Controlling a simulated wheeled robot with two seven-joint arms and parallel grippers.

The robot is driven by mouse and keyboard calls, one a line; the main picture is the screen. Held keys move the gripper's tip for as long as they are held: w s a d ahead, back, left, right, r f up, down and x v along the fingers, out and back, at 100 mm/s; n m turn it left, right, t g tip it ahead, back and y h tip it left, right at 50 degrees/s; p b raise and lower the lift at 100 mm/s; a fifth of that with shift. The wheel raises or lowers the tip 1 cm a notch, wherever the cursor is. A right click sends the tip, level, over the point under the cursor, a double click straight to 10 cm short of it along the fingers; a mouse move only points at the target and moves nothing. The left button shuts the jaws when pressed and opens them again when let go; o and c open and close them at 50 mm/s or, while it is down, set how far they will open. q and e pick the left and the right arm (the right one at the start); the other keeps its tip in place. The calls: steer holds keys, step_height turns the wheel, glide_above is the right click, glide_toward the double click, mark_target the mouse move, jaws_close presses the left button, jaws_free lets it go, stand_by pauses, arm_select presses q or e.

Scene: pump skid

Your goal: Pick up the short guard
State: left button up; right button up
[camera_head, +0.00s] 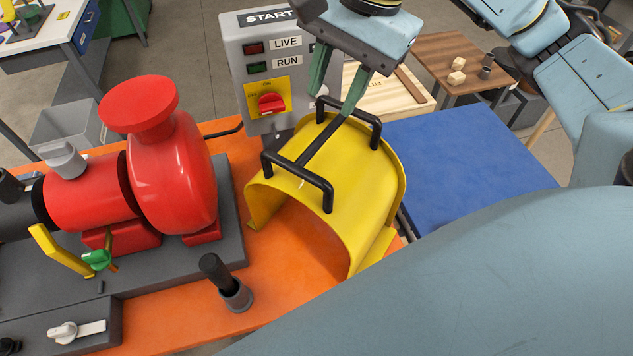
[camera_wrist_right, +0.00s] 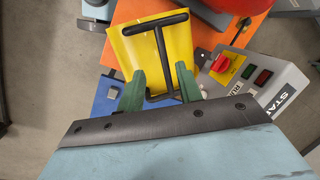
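The short guard (camera_head: 360,185) is a yellow curved cover with two black handles joined by a black bar. It stands on the orange skid base (camera_head: 290,270), to the right of the red pump. My right gripper (camera_head: 333,102) has green fingers pointing down at the guard's far handle. In the right wrist view my right gripper (camera_wrist_right: 160,70) is open, its fingers apart on either side of the black bar over the yellow guard (camera_wrist_right: 129,50). Whether the fingers touch the handle cannot be told. My left gripper is not in view.
The red pump (camera_head: 175,185) stands on the left. A grey control box (camera_head: 285,60) with a red switch is close behind the guard. A blue surface (camera_head: 455,160) lies to the right. A black post (camera_head: 233,291) stands in front. My pale-blue arm covers the lower right.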

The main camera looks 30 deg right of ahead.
mark_target(324, 133)
steer(key=shift+h, duration=0.6)
steer(key=f, duration=0.2)
steer(key=w+d+f, duration=0.1)
steer(key=f, duration=0.2)
steer(key=w+f, duration=0.1)
steer(key=f, duration=0.1)
steer(key=shift+d+f, duration=0.2)
steer(key=shift+d, duration=0.15)
steer(key=shift+w+a+f+p, duration=0.15)
steer(key=shift+w+f+p, duration=0.15)
steer(key=shift+f, duration=0.55)
steer(key=shift+w+a+f+p, duration=0.1)
steer(key=shift+w+f+p, duration=0.15)
steer(key=shift+f, duration=0.65)
steer(key=shift+w+a+f+p, duration=0.15)
steer(key=shift+w+f+p, duration=0.15)
steer(key=shift+f, duration=0.55)
steer(key=shift+c, duration=0.4)
jaws_close()
steer(key=shift+r+t, duration=0.15)
steer(key=shift+t, duration=0.15)
